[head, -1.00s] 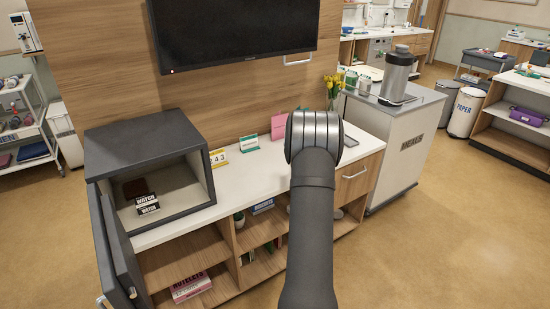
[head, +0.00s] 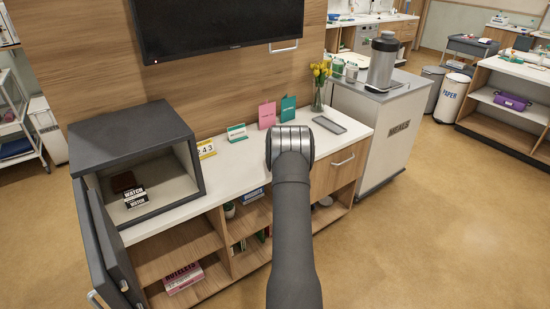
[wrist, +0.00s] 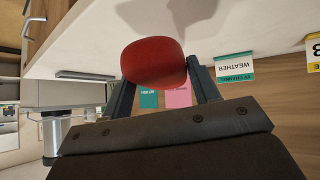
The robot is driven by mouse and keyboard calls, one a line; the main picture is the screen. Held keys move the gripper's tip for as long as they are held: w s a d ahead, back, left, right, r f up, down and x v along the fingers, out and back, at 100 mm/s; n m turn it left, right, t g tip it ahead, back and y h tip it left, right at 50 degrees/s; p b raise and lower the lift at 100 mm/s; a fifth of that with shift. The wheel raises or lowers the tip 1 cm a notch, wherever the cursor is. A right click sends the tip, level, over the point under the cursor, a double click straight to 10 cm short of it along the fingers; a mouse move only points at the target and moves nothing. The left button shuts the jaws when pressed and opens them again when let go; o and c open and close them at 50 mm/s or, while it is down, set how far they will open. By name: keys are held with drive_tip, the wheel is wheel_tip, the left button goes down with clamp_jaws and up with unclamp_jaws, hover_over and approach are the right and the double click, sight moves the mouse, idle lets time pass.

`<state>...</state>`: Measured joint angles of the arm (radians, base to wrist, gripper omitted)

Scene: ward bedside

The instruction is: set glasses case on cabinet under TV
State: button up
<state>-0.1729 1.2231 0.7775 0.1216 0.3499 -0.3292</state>
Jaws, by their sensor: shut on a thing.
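A red, rounded glasses case (wrist: 153,62) is held between the fingers of my gripper (wrist: 160,74) in the wrist view. In the head view my own arm hides the gripper and the case. The cabinet under the TV (head: 222,168) has a white top with open wooden shelves below and a drawer at the right. In the wrist view the white top (wrist: 85,45) shows behind the case; I cannot tell whether they touch. The TV (head: 215,25) hangs on the wood panel above.
A grey safe (head: 130,140) with its door open stands on the left of the top. A weather card (head: 237,132), pink card (head: 267,115), teal card (head: 288,109), flower vase (head: 318,95) and grey tray (head: 329,125) stand along the back. The meals cart (head: 375,135) is at right.

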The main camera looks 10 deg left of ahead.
drive_tip(key=shift+w+a+f, duration=0.2)
drive_tip(key=shift+a+f, duration=0.2)
drive_tip(key=shift+a, duration=0.15)
drive_tip(key=shift+w+a+f, duration=0.2)
drive_tip(key=shift+a+f, duration=0.15)
drive_tip(key=shift+a, duration=0.15)
drive_tip(key=shift+f, duration=1.9)
drive_tip(key=shift+f, duration=0.15)
drive_tip(key=o, duration=1)
drive_tip(key=shift+r, duration=0.2)
drive_tip(key=v, duration=1.2)
